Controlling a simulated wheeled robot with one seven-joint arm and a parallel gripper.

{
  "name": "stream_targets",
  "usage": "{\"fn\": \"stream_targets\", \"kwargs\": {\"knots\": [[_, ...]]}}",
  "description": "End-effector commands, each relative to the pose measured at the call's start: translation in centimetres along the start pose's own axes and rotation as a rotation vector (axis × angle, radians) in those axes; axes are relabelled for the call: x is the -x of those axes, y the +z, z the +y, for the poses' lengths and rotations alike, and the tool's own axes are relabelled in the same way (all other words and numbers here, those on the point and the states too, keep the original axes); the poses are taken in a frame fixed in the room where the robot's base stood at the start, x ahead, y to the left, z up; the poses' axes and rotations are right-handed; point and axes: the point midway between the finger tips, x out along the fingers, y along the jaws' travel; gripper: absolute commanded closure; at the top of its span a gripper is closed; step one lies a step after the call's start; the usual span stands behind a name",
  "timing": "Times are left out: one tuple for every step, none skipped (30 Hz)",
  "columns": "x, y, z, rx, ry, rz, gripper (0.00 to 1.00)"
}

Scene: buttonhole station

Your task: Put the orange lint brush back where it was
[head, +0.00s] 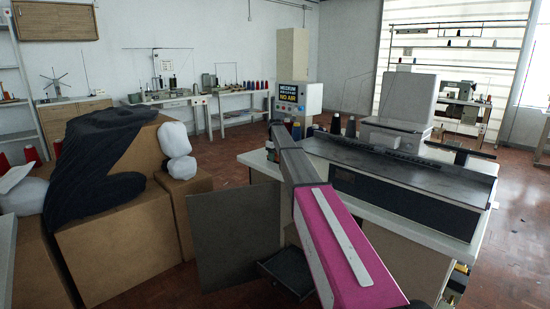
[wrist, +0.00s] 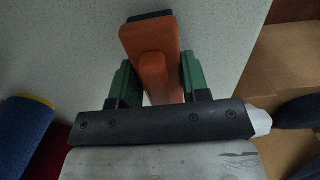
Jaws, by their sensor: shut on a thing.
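The orange lint brush (wrist: 152,42) shows in the wrist view between the two green fingers of my gripper (wrist: 157,78). The fingers are shut on its sides, and its dark end points away from my wrist. A pale speckled surface (wrist: 215,25) lies behind the brush. I cannot tell whether the brush touches it. In the head view my pink arm reaches forward to the left end of the white worktable (head: 410,204). My gripper and the brush cannot be made out there.
A blue cone (wrist: 25,128) and a dark red one lie left of my gripper in the wrist view. In the head view, a long machine (head: 400,180) fills the worktable. Cardboard boxes (head: 120,245) with dark cloth stand at left. A sign box (head: 297,97) stands behind my arm.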

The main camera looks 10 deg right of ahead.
Motion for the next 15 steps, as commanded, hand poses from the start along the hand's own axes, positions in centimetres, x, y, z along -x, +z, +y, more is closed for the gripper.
{"fn": "stream_targets", "kwargs": {"knots": [[-0.03,-0.01,0.0,0.0,0.0,0.0,0.48],[-0.02,-0.01,0.0,0.0,0.0,0.0,0.38],[-0.02,-0.01,0.0,0.0,0.0,0.0,0.32],[-0.02,-0.01,0.0,0.0,0.0,0.0,0.32],[-0.02,0.0,0.0,0.0,0.0,0.0,0.32],[-0.02,0.0,0.0,0.0,0.0,0.0,0.32],[-0.01,-0.01,0.0,0.0,0.0,0.0,0.32],[-0.01,-0.01,0.0,0.0,0.0,0.0,0.32],[-0.01,-0.01,0.0,0.0,0.0,0.0,0.32],[0.0,-0.01,0.0,0.0,0.0,0.0,0.32],[0.03,-0.01,0.0,0.0,0.0,0.0,0.32],[0.14,-0.01,0.0,0.0,0.0,0.0,0.32],[0.28,-0.01,0.01,0.0,0.0,0.0,0.32],[0.47,-0.02,0.01,0.0,0.0,0.001,0.32],[0.83,-0.03,0.02,0.0,0.001,0.001,0.32]]}}
